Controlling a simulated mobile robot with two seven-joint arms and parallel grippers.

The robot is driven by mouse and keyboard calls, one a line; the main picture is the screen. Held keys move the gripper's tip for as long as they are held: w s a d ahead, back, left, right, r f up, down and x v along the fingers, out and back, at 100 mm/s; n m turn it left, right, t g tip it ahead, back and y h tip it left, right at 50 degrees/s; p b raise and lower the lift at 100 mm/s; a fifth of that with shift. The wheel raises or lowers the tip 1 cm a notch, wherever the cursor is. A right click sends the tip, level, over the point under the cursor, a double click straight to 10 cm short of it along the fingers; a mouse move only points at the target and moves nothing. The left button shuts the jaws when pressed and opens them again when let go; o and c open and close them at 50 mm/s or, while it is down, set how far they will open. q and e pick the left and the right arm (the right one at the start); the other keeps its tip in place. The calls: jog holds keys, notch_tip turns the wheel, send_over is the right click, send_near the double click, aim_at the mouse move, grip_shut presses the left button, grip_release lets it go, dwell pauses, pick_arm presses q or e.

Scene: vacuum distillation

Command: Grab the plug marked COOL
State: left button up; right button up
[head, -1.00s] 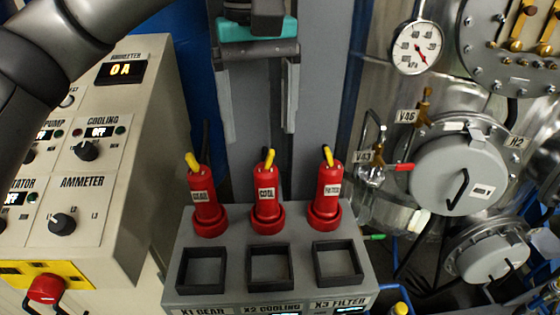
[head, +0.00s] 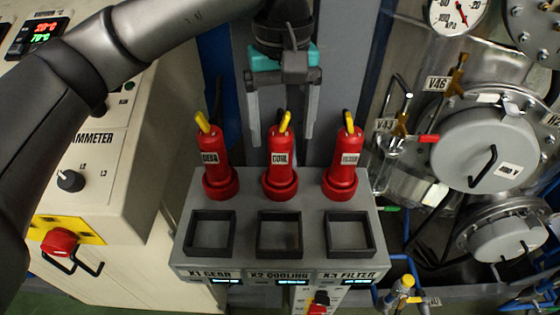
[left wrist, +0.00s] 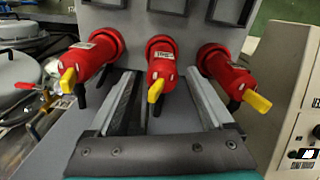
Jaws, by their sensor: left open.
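The red COOL plug (head: 281,165) with a yellow top stands upright in the middle of three plugs on the grey socket box. It also shows in the left wrist view (left wrist: 160,62), at the middle. My left gripper (head: 281,128) is open and empty, pointing down just above and behind the plug row. In the left wrist view, the gripper's fingers (left wrist: 160,82) lie to either side of the COOL plug in the picture. Whether they are deep enough to be around it, I cannot tell. My right gripper is not in view.
The GEAR plug (head: 214,165) stands left and the FILTER plug (head: 342,165) right, both close to the fingers. Empty square frames (head: 279,234) line the box front. A control cabinet (head: 120,165) stands left, and steel vessels with valves (head: 480,150) stand right.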

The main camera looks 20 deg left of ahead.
aim_at(281, 152)
pick_arm(q)
jog(key=shift+s+a+f+p, duration=0.1)
jog(key=shift+f+p, duration=0.45)
jog(key=shift+f, duration=2.1)
grip_shut()
